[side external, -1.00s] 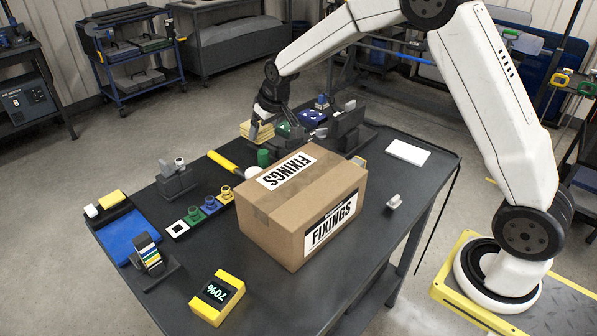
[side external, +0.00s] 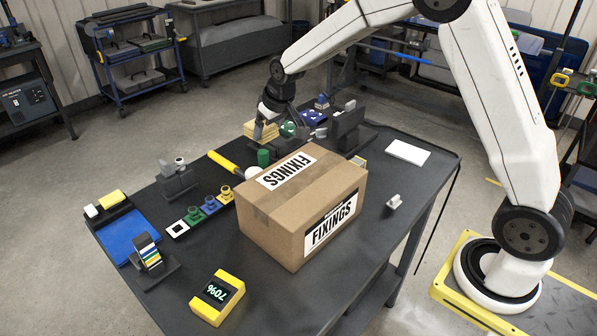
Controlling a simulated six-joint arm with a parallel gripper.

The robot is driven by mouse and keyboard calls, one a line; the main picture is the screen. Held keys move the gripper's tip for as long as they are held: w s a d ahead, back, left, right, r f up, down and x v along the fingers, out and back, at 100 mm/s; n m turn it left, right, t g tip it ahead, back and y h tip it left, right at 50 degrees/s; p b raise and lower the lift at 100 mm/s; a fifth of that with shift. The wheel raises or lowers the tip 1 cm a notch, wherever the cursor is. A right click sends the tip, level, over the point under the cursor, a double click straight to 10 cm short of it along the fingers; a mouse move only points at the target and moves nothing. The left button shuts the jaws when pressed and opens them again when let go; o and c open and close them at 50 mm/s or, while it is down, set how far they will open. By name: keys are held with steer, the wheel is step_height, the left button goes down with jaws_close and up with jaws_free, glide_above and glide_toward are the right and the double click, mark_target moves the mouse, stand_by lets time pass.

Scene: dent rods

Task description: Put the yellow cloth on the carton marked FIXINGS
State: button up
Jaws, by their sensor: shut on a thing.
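The carton marked FIXINGS (side external: 272,228) stands closed on the dark bench, with labels on its top and front side. The folded yellow cloth (side external: 250,134) is at the far edge of the bench, behind the carton. My gripper (side external: 262,134) is over the cloth with its fingers down, shut on it. The fingertips are small and partly merge with the cloth. I cannot tell whether the cloth is clear of the bench.
A yellow-handled mallet (side external: 222,160) and a green cylinder (side external: 263,158) lie between cloth and carton. Dark fixtures (side external: 345,130) stand right of the gripper. A yellow display block (side external: 217,298) is at the front. The carton's top is bare.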

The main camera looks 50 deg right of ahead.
steer(key=s+a+r, duration=0.3)
steer(key=s+r, duration=0.2)
steer(key=s, duration=0.2)
step_height(320, 180, up, 3)
glide_above(307, 182)
steer(key=s, duration=0.2)
steer(key=shift+w+d+r, duration=0.1)
steer(key=shift+w+r, duration=0.05)
steer(key=shift+w, duration=0.1)
steer(key=shift+f, duration=4)
steer(key=shift+f, duration=0.15)
steer(key=o, duration=0.9)
